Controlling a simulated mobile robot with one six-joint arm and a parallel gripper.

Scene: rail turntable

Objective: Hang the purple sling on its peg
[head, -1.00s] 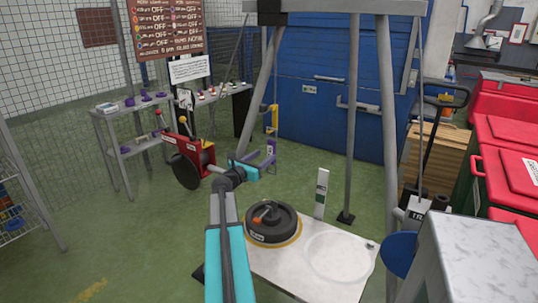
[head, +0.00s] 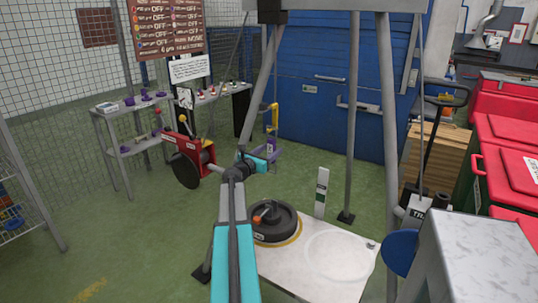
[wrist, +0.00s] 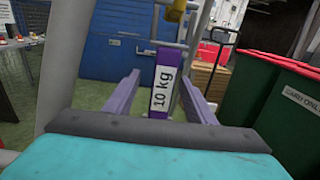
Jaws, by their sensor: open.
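The purple sling (wrist: 161,82) shows in the wrist view as an upright purple strip with a white "10 kg" label. It stands between the two purple jaws of my gripper (wrist: 160,76). The jaws are open, with a gap on each side of the strip. In the head view the sling (head: 271,145) is a small purple patch below a yellow piece (head: 272,117), just beyond my teal gripper (head: 265,155). The yellow piece also shows above the strip in the wrist view (wrist: 176,12). I cannot make out which peg belongs to the sling.
A grey frame stands over a pale plate (head: 340,275) carrying a black round weight (head: 273,222). A red machine with a dark wheel (head: 186,170) is left of my arm. Grey shelves (head: 128,150) hold small coloured items. Red-lidded bins (head: 510,140) are right. Green floor is free at left.

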